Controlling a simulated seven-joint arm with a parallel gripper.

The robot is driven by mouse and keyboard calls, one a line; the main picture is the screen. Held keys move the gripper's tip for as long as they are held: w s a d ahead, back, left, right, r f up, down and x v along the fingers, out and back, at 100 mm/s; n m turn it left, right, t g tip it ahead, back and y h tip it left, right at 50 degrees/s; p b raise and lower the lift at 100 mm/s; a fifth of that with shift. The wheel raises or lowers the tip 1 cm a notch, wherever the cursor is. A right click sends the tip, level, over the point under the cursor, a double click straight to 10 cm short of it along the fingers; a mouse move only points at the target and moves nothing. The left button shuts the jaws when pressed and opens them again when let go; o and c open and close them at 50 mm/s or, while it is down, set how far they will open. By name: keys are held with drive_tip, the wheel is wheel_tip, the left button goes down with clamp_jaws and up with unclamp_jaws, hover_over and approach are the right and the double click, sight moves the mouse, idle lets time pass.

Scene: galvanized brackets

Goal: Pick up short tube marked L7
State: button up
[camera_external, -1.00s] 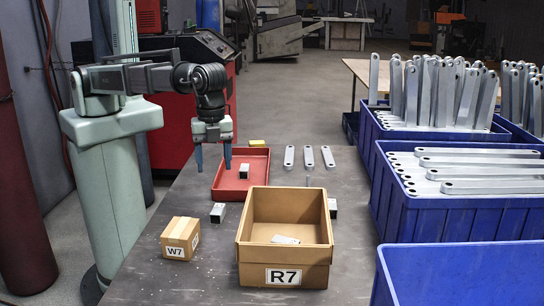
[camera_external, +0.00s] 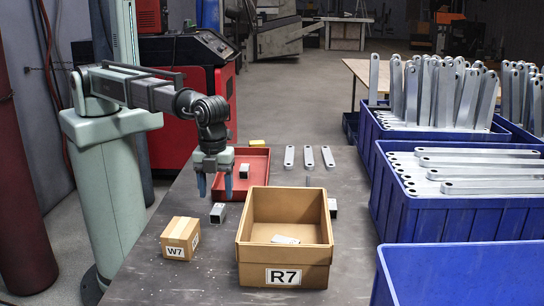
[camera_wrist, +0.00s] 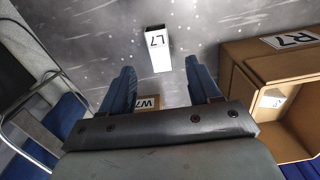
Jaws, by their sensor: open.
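The short tube marked L7 (camera_wrist: 158,50) lies on the dark table in the wrist view, its label upside down and its dark open end at the top. It appears to be the small pale tube (camera_external: 218,212) left of the cardboard box in the external view. My gripper (camera_external: 215,194) is open and empty, pointing down, with its blue fingertips above and just behind that tube. In the wrist view my gripper (camera_wrist: 160,78) has its fingers spread, with the tube ahead of the gap between them.
The open cardboard box R7 (camera_external: 285,255) stands right of the tube. A small carton W7 (camera_external: 180,238) stands at its front left. A red tray (camera_external: 257,158) holding another short tube (camera_external: 244,171) lies behind. Flat bars (camera_external: 308,157) lie at the back; blue bins (camera_external: 450,215) line the right.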

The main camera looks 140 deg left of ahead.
sight(218, 209)
drive_tip(key=shift+s+a+f, duration=0.1)
drive_tip(key=shift+f, duration=2.95)
drive_tip(key=shift+c, duration=0.4)
clamp_jaws()
